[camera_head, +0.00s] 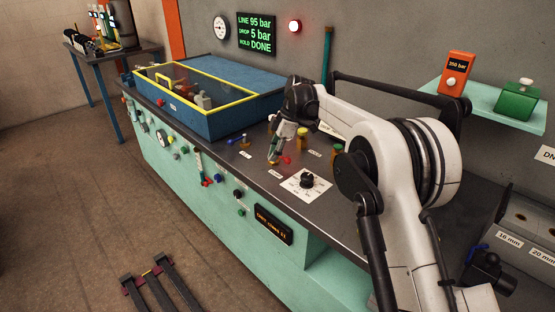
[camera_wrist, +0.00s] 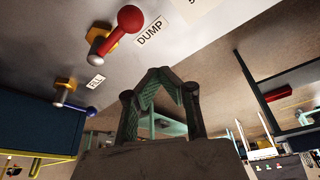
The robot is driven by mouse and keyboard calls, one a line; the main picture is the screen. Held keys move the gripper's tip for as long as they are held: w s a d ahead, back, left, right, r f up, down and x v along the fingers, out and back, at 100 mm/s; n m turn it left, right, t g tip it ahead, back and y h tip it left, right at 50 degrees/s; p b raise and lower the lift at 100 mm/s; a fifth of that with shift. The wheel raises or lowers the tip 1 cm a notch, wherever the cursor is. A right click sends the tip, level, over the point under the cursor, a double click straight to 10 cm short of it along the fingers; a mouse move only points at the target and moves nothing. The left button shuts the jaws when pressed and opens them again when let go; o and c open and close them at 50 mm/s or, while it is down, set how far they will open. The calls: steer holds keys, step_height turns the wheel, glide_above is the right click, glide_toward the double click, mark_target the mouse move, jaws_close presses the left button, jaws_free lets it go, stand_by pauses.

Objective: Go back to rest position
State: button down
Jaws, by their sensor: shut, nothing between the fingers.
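My gripper (camera_head: 275,148) is over the dark bench top (camera_head: 232,153), near the short levers and just behind the white dial plate. In the wrist view my gripper (camera_wrist: 160,75) shows its two green-padded fingers meeting at the tips, with nothing between them. A lever with a red ball knob (camera_wrist: 131,19) stands beside a DUMP label, apart from the fingers. A lever with a blue knob (camera_wrist: 91,111) stands beside a FILL label. In the head view the white plate with a black dial (camera_head: 307,181) lies at the bench's front edge.
A blue case with a yellow-framed lid (camera_head: 200,125) sits on the bench left of my gripper. The wall display (camera_head: 257,34) reads LINE 95 bar, DROP 5 bar, HOLD DONE; a red lamp (camera_head: 295,26) is beside it. A shelf (camera_head: 487,98) holds orange and green boxes at right.

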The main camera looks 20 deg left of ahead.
steer(key=w+v, duration=0.1)
steer(key=v, duration=0.8)
steer(key=s+d+r+m+t, duration=0.1)
steer(key=d+r+m, duration=0.2)
steer(key=d+r, duration=0.35)
steer(key=d+r+m+t, duration=0.2)
steer(key=d+r+m, duration=0.2)
steer(key=d, duration=0.5)
steer(key=s+d+r+m+t, duration=0.1)
steer(key=s+d+r+m, duration=0.3)
steer(key=d, duration=0.5)
steer(key=s+d+r+m+t, duration=0.1)
steer(key=s+d+m, duration=0.1)
steer(key=s+d, duration=0.45)
steer(key=s+d+f+m+t+h, duration=0.25)
steer(key=s+d+m, duration=0.45)
steer(key=s+d, duration=0.65)
steer(key=s+d+f+m+t, duration=0.2)
steer(key=s+d+f+m, duration=0.3)
steer(key=s+d+f, duration=0.4)
steer(key=s+f, duration=0.1)
steer(key=s, duration=0.1)
steer(key=shift+s+d+m+h, duration=0.3)
steer(key=shift+s+h, duration=0.05)
steer(key=shift+s, duration=0.05)
